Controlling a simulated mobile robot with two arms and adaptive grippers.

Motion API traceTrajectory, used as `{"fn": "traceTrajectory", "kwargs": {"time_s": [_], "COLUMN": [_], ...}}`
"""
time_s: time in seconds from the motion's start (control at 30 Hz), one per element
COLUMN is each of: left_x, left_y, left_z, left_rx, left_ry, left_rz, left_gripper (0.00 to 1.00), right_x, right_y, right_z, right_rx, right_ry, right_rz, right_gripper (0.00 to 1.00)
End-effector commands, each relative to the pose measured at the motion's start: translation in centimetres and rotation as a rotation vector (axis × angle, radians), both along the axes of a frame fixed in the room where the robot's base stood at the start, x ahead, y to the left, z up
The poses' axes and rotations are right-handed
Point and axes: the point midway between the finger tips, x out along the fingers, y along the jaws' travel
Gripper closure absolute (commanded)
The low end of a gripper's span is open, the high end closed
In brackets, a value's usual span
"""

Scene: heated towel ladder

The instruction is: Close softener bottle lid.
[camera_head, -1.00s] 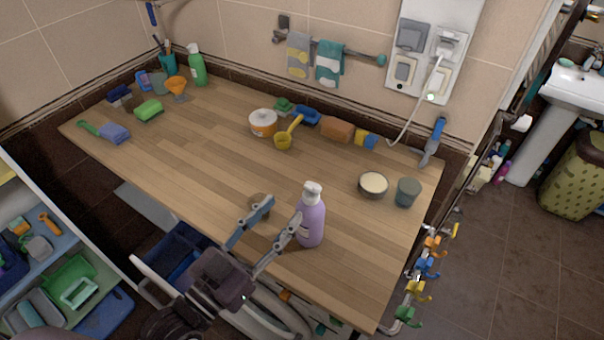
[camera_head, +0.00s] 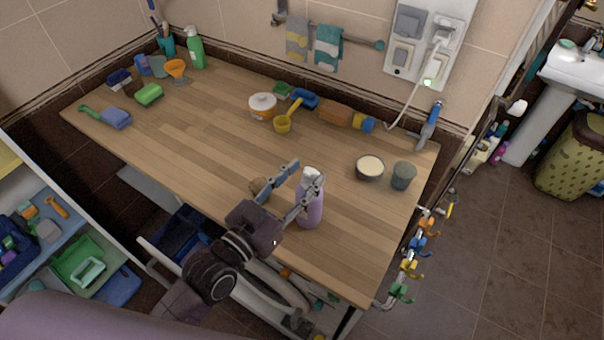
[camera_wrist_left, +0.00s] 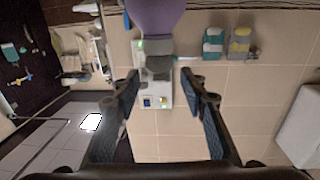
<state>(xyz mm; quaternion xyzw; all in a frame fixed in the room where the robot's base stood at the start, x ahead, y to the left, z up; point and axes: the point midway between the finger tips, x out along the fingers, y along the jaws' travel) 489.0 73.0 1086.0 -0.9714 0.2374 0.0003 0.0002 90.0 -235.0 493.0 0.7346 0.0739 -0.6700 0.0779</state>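The softener bottle (camera_head: 309,207) is purple with a pale top and stands upright near the table's front edge in the head view. Its lid (camera_head: 311,175) is partly covered by my gripper, and I cannot tell how far it is open. My left gripper (camera_head: 304,173) is open and empty, its fingers at about the height of the bottle's top. One finger overlaps the bottle in this view; contact is unclear. In the left wrist view, the bottle (camera_wrist_left: 155,16) shows at the top edge, beyond the spread fingers of my gripper (camera_wrist_left: 159,79). My right gripper is not in view.
A bowl (camera_head: 370,168) and a grey-green cup (camera_head: 403,176) stand right of the bottle. The middle of the wooden table (camera_head: 205,145) is clear. Coloured hooks (camera_head: 411,266) line its right side.

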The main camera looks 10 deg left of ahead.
Motion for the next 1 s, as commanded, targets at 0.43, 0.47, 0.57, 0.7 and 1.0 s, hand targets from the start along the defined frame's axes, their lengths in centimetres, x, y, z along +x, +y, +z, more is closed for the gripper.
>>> {"fn": "traceTrajectory", "kwargs": {"time_s": [0.43,0.47,0.57,0.7,1.0], "left_x": [0.0,0.0,0.0,0.0,-0.1], "left_y": [0.0,0.0,0.0,0.0,0.1], "left_z": [0.0,0.0,0.0,0.0,-0.7], "left_rx": [0.0,0.0,0.0,0.0,-0.012], "left_ry": [0.0,0.0,0.0,0.0,-0.025], "left_rz": [0.0,0.0,0.0,0.0,0.0], "left_gripper": [0.88,0.92,1.0,1.0,1.0], "right_x": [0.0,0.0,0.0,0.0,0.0], "right_y": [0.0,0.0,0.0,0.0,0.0], "right_z": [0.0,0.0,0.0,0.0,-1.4], "right_rx": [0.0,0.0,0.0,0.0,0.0], "right_ry": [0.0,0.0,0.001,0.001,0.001], "right_rz": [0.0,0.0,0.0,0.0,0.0], "right_gripper": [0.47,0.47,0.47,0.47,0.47]}}
